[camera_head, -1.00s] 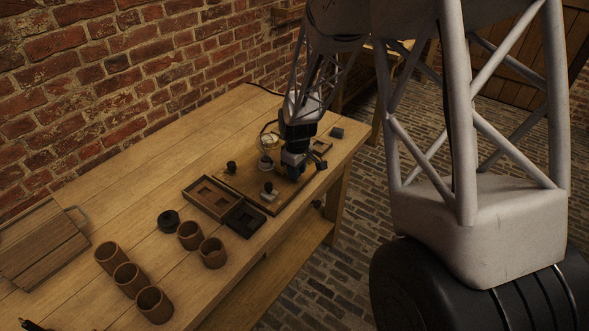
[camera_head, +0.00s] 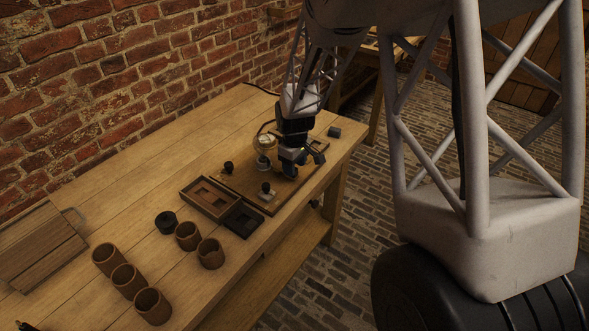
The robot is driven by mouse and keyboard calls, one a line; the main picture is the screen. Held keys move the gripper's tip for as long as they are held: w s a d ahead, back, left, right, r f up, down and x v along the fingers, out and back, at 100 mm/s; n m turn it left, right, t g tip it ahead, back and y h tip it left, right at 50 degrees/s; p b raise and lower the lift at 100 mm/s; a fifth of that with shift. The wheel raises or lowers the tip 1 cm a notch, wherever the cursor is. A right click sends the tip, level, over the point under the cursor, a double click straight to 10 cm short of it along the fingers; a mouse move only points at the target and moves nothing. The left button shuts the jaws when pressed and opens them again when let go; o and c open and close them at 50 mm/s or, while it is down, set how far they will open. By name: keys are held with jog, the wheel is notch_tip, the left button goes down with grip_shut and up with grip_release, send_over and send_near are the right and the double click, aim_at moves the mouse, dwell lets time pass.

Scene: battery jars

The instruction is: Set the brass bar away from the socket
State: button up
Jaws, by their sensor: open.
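My gripper (camera_head: 303,163) points down over the right part of a wooden base board (camera_head: 233,179) on the bench. Its jaws are open, and I see nothing held between them. It is low over the board, but I cannot tell whether it touches anything. I cannot make out the brass bar or its socket; the gripper covers part of the board there. A round gauge (camera_head: 264,143) stands on the board just left of the gripper.
A brown compartment tray (camera_head: 190,193) and a dark tray (camera_head: 243,219) lie left of the board. Several brown jars (camera_head: 153,305) and a black ring (camera_head: 166,222) stand further left. A small dark block (camera_head: 334,132) is near the right end. The bench's back-left stretch is clear.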

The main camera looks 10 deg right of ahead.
jog(key=shift+r, duration=2.75)
jog(key=shift+s+d+r, duration=0.1)
jog(key=shift+s+r, duration=0.25)
jog(key=shift+r, duration=0.1)
jog(key=s+d+r+m+t, duration=0.1)
jog(key=s+r, duration=0.5)
jog(key=s, duration=0.6)
jog(key=s+d+r+m, duration=0.3)
jog(key=s+r+m, duration=0.2)
jog(key=s, duration=0.7)
jog(key=s+d+r+m+t, duration=0.1)
jog(key=s+d+r+m, duration=0.1)
jog(key=s+r, duration=0.5)
jog(key=s+m, duration=0.1)
jog(key=s, duration=0.3)
jog(key=shift+s+r+t, duration=0.15)
jog(key=shift+s+t, duration=0.15)
jog(key=shift+s, duration=0.1)
